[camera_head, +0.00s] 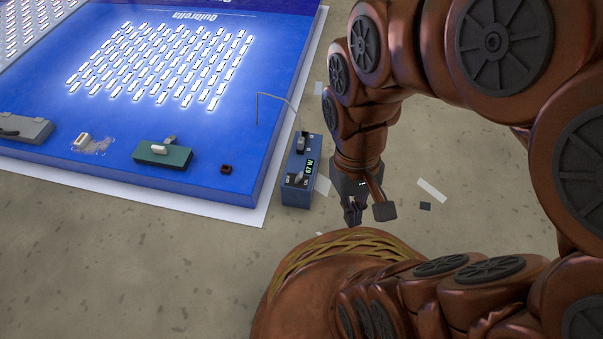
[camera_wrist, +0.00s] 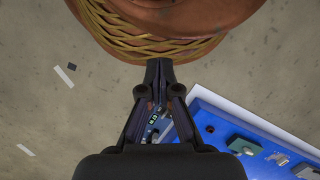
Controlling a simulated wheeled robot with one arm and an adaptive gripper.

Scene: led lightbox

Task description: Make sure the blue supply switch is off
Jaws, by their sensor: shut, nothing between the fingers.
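The blue supply box (camera_head: 293,197) stands on the floor beside the right edge of the blue panel. Its top carries a dark part with a grey lever (camera_head: 302,144), a small lit green display and a grey switch lever (camera_head: 298,179) near the front end. The lever's on or off position is too small to tell. My gripper (camera_head: 352,219) is shut and empty, to the right of the box and apart from it, pointing down. In the wrist view my gripper (camera_wrist: 159,64) has its fingertips together, and the supply box (camera_wrist: 151,130) shows partly between the finger linkages, mostly hidden.
The blue panel (camera_head: 225,190) with rows of lit LEDs lies at left, with a green switch block (camera_head: 162,154), a white switch (camera_head: 82,140) and a grey block (camera_head: 25,128) along its front. A thin wire (camera_head: 276,96) arches by the box. Paper scraps (camera_head: 432,190) lie on open floor.

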